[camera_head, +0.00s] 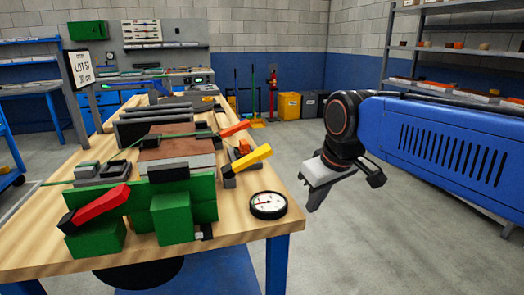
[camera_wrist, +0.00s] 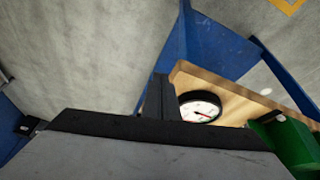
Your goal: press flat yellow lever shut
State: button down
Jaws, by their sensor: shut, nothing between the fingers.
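The yellow lever (camera_head: 250,158) stands at the right edge of the bench, beside the clamped panel. It has a dark base (camera_head: 229,178) and is tilted, its free end raised toward the right. My gripper (camera_head: 314,207) hangs to the right of the bench, past its edge, apart from the lever. Its fingers are shut and empty, and they also show in the wrist view (camera_wrist: 160,98). The yellow lever is not seen in the wrist view.
A round gauge (camera_head: 268,205) lies on the bench corner near my gripper and shows in the wrist view (camera_wrist: 200,107). A red lever (camera_head: 100,204) sits on the green fixture (camera_head: 173,215), another red lever (camera_head: 235,129) farther back. Floor right of the bench (camera_head: 290,155) is clear.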

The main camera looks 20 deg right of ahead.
aim_at(264, 149)
jog(key=w+a+r+n+g, duration=0.1)
jog(key=w+a+r+n, duration=0.1)
jog(key=w+r, duration=0.3)
jog(key=w+a+r+n+g, duration=0.1)
jog(key=w+a+r+n, duration=0.1)
jog(key=w+r, duration=0.4)
jog(key=w+a+r+n+g, duration=0.1)
jog(key=w+r+n, duration=0.2)
jog(key=w+r, duration=0.2)
jog(key=shift+w+a+r+n+y, duration=0.2)
jog(key=shift+w+a+n+y, duration=0.1)
jog(key=shift+w+a, duration=0.1)
jog(key=shift+w+a+r+n+g, duration=0.3)
jog(key=shift+w+r+g, duration=0.15)
jog(key=shift+w, duration=0.1)
jog(key=shift+w+a+f, duration=0.1)
jog(key=shift+a+f, duration=0.05)
jog(key=shift+f, duration=1.6)
jog(key=shift+w+a+f, duration=0.1)
jog(key=shift+f, duration=1.65)
